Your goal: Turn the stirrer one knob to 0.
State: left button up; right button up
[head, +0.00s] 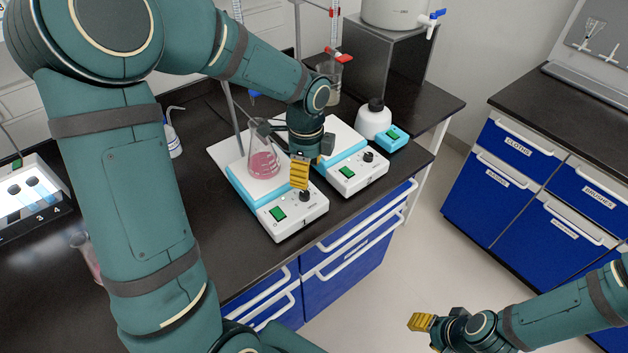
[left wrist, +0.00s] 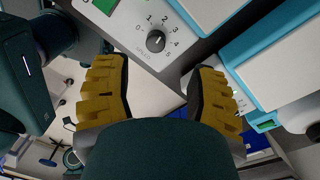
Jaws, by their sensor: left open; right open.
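The nearer stirrer (head: 293,222) is a white unit with a blue edge, a green switch and a black knob (head: 305,196). A flask of pink liquid (head: 263,160) stands on its plate. A second similar stirrer (head: 358,176) stands just to its right, with its own knob (head: 369,157). My left gripper (head: 299,174) is open above the nearer stirrer's front panel. In the left wrist view a black knob (left wrist: 156,41) on a 0 to 5 dial lies just beyond the open left fingers (left wrist: 158,78), apart from them. Its setting is hard to read. My right gripper (head: 421,322) hangs over the floor.
A stand rod (head: 233,120) rises behind the flask. Blue drawers (head: 350,262) lie below the bench edge. The floor at right is clear up to another counter (head: 560,110).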

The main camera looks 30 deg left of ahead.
aim_at(305, 193)
pick_arm(q)
jog(key=f, duration=0.2)
jog(key=f+b, duration=0.1)
jog(key=f, duration=0.1)
jog(key=s+f, duration=0.1)
jog(key=f, duration=0.2)
jog(key=shift+b, duration=0.4)
grip_shut()
